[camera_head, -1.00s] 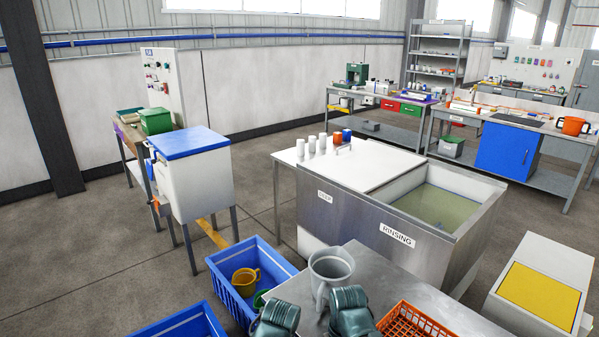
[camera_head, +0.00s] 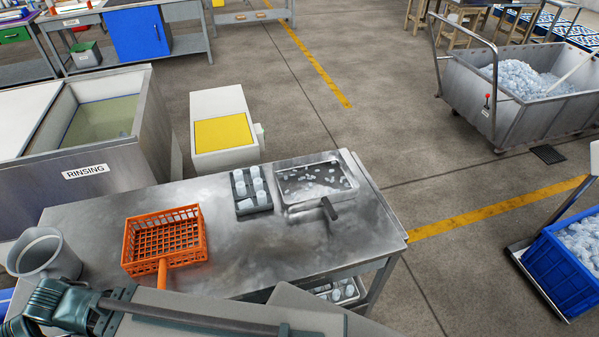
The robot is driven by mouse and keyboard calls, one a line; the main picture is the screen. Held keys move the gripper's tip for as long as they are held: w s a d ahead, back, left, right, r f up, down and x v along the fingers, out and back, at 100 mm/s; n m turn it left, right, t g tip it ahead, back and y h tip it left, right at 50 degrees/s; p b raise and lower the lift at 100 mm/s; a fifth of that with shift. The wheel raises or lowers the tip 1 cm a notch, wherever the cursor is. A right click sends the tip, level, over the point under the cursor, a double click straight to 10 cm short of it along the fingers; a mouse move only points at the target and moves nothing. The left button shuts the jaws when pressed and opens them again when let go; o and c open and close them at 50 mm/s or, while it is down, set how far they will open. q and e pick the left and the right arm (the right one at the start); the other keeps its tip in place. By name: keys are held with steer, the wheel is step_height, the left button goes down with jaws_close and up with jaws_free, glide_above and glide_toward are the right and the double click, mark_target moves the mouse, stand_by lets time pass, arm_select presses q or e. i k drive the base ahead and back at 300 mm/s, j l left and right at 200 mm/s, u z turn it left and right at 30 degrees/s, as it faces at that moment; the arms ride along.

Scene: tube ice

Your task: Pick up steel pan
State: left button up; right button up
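A steel pan (camera_head: 287,196) sits on the right part of the metal work table (camera_head: 235,262). It is a shallow rectangular tray with small pale pieces of ice scattered in it, and a short dark handle (camera_head: 329,209) points toward the near side. Parts of my own arms cross the bottom left and bottom middle of the head view, well short of the pan. Neither gripper's fingers can be made out. Nothing of mine touches the pan.
A grey rack with white cups (camera_head: 252,190) stands just left of the pan. An orange basket (camera_head: 164,240) and a grey jug (camera_head: 44,255) are further left. A rinsing tank (camera_head: 85,172) and a yellow-topped bin (camera_head: 222,133) stand behind. Bare tabletop lies in front of the pan.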

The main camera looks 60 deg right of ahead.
mark_target(326, 178)
steer(key=z, duration=2.4)
